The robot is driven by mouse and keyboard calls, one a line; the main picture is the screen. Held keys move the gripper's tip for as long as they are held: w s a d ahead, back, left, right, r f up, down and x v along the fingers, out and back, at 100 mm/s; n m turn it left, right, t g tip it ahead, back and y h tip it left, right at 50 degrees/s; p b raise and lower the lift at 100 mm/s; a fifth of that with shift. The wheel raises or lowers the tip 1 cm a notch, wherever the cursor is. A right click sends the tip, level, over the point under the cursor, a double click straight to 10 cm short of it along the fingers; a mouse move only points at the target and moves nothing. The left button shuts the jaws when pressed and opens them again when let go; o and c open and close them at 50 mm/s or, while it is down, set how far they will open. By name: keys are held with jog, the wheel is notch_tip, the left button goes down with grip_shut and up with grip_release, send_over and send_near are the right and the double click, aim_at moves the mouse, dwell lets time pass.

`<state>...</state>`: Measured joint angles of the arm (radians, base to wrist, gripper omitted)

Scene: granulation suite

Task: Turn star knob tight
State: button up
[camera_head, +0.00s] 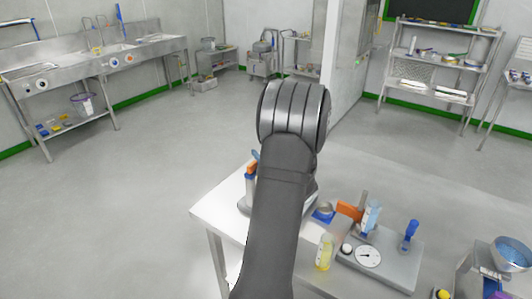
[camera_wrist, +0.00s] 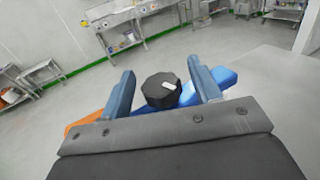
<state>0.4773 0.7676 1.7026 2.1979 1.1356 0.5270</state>
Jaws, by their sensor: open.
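The star knob (camera_wrist: 160,92) is dark, with a faceted rim and a small white mark on its top. In the wrist view it sits between the two blue-grey fingers of my gripper (camera_wrist: 160,70). The gripper is open, and a gap shows between the knob and each finger. A blue part (camera_wrist: 222,77) lies behind the knob, reaching right past the right finger. An orange part (camera_wrist: 84,124) shows at the lower left, partly hidden by my gripper. In the head view my arm hides the gripper and the knob.
On the steel table (camera_head: 222,206), right of my arm, stand a yellow bottle (camera_head: 324,252), a dial scale (camera_head: 368,256), a blue-capped bottle (camera_head: 370,216) and a blue-handled tool (camera_head: 410,232). A steel bowl (camera_head: 512,253) is at the far right. Open floor lies left.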

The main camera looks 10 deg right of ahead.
jog(key=v, duration=1.7)
jog(key=shift+s, duration=0.2)
jog(key=shift+d, duration=0.1)
jog(key=w+d+n+g+y, duration=0.3)
jog(key=w+n+y, duration=0.1)
jog(key=y, duration=0.1)
jog(key=x, duration=1.7)
jog(key=shift+w+d, duration=0.2)
jog(key=shift+w, duration=0.05)
jog(key=shift+m, duration=0.3)
jog(key=c, duration=1)
